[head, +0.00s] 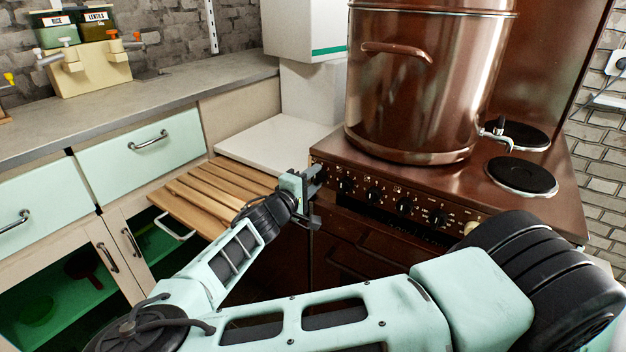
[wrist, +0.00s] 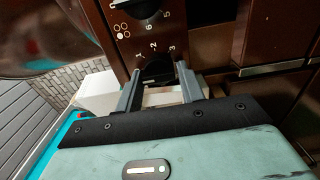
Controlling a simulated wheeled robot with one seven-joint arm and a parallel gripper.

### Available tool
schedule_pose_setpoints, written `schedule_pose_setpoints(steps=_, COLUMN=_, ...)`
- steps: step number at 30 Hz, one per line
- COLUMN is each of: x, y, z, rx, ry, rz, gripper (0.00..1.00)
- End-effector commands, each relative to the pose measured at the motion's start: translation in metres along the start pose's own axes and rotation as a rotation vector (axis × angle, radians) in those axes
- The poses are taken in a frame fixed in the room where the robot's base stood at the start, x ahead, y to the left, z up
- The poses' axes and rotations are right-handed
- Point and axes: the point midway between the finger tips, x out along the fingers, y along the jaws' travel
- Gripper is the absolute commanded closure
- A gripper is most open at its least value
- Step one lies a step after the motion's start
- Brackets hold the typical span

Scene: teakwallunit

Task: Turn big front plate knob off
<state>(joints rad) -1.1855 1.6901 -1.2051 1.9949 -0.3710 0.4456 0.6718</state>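The brown stove has a front panel with several black knobs; ones in view include a knob (head: 345,185) near the panel's left end and others (head: 404,206) to its right. I cannot read which knob belongs to the big front plate. My gripper (head: 314,182) is at the panel's left end. In the wrist view, my gripper (wrist: 158,78) is open, its two grey fingers on either side of a black knob (wrist: 157,70). Small gaps seem to show beside the knob. Its pointer setting is unclear; white numbers are printed around it.
A large copper-brown pot (head: 410,95) stands on the stove's left side. Two black plates, one in front (head: 522,176) and one behind (head: 525,135), show to its right. A slatted wooden board (head: 205,195) juts out left of the stove, beside drawers (head: 150,142).

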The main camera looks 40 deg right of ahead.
Motion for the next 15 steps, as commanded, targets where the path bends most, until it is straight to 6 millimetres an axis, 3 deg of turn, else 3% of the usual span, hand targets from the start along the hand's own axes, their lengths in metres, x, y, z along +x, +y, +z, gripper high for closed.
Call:
schedule_pose_setpoints(steps=11, x=-0.002, y=0.0, z=0.0, rx=0.002, ry=0.001, rz=0.0, gripper=0.46)
schedule_pose_setpoints(steps=15, x=-0.015, y=0.0, z=-0.001, rx=0.003, ry=0.004, rz=-0.002, gripper=0.46)
